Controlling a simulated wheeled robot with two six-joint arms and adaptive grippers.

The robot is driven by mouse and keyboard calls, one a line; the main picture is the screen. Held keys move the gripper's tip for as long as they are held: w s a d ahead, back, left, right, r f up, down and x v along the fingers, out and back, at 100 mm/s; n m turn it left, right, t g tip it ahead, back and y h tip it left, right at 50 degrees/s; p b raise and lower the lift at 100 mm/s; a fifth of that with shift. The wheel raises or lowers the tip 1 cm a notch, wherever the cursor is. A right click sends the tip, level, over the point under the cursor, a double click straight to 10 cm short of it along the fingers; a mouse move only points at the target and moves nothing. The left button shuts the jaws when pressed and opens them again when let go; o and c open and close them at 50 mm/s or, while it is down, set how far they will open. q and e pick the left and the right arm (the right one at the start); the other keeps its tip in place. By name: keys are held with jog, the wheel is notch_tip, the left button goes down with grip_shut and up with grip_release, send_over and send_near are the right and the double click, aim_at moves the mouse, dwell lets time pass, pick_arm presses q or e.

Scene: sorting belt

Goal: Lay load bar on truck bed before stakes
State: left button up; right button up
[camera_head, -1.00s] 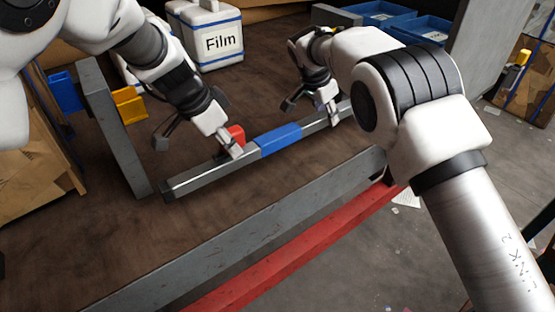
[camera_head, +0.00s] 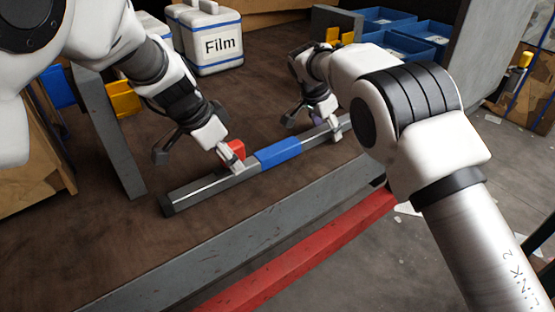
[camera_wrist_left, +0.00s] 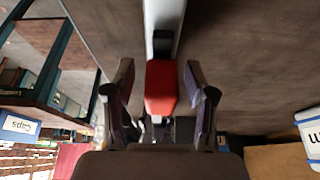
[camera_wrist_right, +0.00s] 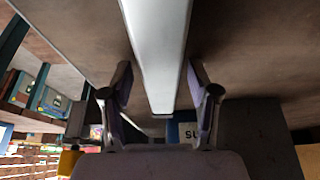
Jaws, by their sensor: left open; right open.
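The load bar is a long grey metal bar with a blue sleeve (camera_head: 278,153) at its middle and a red block (camera_head: 236,150) on it. In the head view it lies low over the brown truck bed (camera_head: 90,240), roughly parallel to the grey front rail; whether it fully rests there is unclear. My left gripper (camera_head: 197,155) is open around the bar at the red block, which shows between its fingers in the left wrist view (camera_wrist_left: 161,90). My right gripper (camera_head: 310,125) is open, with the bar (camera_wrist_right: 158,50) between its fingers. A grey stake (camera_head: 108,140) stands at the left.
A grey rail (camera_head: 250,240) and a red beam (camera_head: 300,260) run along the front. A white case marked Film (camera_head: 218,45) stands behind the grippers. Bare bed lies front left.

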jog(key=shift+r, duration=0.2)
jog(key=v, duration=0.7)
jog(key=shift+s+a+r, duration=0.1)
jog(key=shift+r, duration=0.05)
pick_arm(q)
jog(key=v, duration=1.2)
